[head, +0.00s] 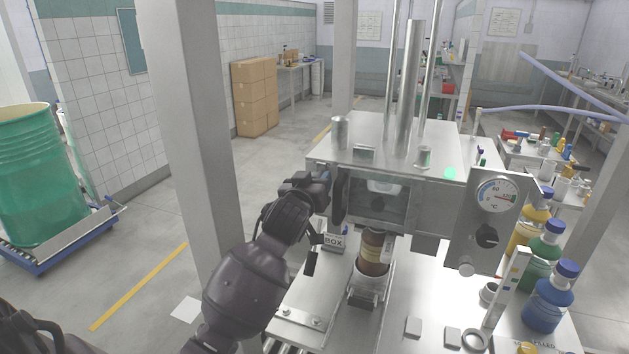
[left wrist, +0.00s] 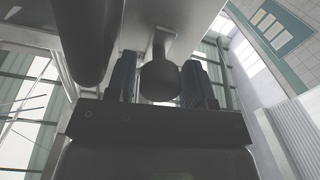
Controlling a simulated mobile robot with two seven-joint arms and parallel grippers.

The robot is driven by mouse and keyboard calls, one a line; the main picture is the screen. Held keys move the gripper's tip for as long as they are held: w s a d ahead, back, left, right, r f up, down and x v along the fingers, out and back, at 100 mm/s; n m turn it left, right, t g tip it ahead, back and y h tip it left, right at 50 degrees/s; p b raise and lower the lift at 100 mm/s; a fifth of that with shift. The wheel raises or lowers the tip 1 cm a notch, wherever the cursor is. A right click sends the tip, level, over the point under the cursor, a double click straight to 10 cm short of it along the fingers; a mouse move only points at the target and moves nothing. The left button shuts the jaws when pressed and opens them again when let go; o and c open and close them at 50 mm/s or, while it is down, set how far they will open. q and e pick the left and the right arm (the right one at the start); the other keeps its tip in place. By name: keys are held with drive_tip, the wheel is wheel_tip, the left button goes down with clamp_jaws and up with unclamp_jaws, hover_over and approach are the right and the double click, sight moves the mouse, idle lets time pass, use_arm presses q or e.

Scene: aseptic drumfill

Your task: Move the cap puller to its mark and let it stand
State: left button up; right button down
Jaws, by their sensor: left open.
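My left gripper (head: 324,186) is at the left side of the steel filling box (head: 385,200), beside a dark round part (head: 340,196). In the left wrist view its two fingers (left wrist: 160,88) are open, one on each side of a grey rounded knob (left wrist: 160,78) on a short stem. Whether they touch the knob I cannot tell. I cannot pick out the cap puller or its mark for sure. A brown labelled container (head: 374,250) stands in a holder below the box. My right gripper is not in view.
A temperature dial (head: 496,195) is on a panel at the right. Bottles with blue caps, such as a blue one (head: 548,300), stand along the right edge. Grey pads (head: 413,327) and a ring (head: 475,340) lie on the front bench. A grey post (head: 190,120) stands left of my arm.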

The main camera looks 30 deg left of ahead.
use_arm(q)
clamp_jaws()
wheel_tip(320, 180, down, 5)
drive_tip(key=shift+r+b, duration=0.1)
drive_tip(key=shift+b, duration=0.95)
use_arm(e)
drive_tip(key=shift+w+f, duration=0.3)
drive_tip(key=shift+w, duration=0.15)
use_arm(q)
unclamp_jaws()
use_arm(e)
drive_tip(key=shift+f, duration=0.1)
